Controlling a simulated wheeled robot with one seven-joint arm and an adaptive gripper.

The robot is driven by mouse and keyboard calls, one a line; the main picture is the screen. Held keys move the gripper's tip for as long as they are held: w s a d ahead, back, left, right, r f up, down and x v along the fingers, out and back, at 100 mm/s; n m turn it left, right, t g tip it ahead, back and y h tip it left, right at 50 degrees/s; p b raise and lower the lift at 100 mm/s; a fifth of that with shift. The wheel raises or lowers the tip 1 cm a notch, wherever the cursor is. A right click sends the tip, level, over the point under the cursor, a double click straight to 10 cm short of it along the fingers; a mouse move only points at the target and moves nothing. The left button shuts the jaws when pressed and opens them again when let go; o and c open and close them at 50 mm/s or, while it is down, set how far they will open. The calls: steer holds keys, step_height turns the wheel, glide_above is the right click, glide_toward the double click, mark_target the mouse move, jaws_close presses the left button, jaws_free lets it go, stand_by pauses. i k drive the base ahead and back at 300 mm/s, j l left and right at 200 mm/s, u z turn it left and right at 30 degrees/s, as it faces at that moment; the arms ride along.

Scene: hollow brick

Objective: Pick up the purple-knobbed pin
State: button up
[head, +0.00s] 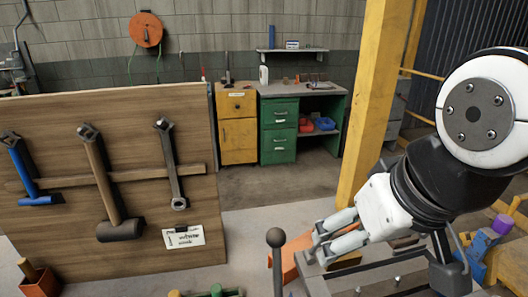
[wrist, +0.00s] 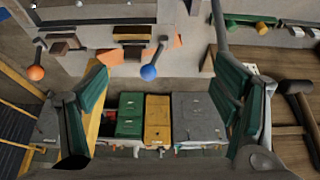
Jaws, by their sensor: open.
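A purple knob-like cylinder (head: 502,224) shows at the right of the head view, above a blue block (head: 478,247). I cannot tell whether it is the pin's knob, and no pin shaft shows clearly there. In the wrist view I make out no purple knob; a blue ball on a thin rod (wrist: 148,72) and an orange ball on a rod (wrist: 36,73) show instead. My gripper (head: 322,243) is left of the purple cylinder and apart from it. In the wrist view its green-padded fingers (wrist: 158,78) are wide apart with nothing held between them.
A wooden tool board (head: 110,185) with hammers and a wrench stands at left. A dark ball-topped lever (head: 276,238) rises near my gripper. A yellow post (head: 366,100) stands behind it. Yellow (head: 237,128) and green (head: 278,130) cabinets stand at the back, with open floor before them.

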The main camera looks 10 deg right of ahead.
mark_target(503, 223)
steer(key=z, duration=1.3)
steer(key=k, duration=0.1)
steer(key=i+l+u, duration=0.1)
steer(key=i+l, duration=0.05)
steer(key=i, duration=0.05)
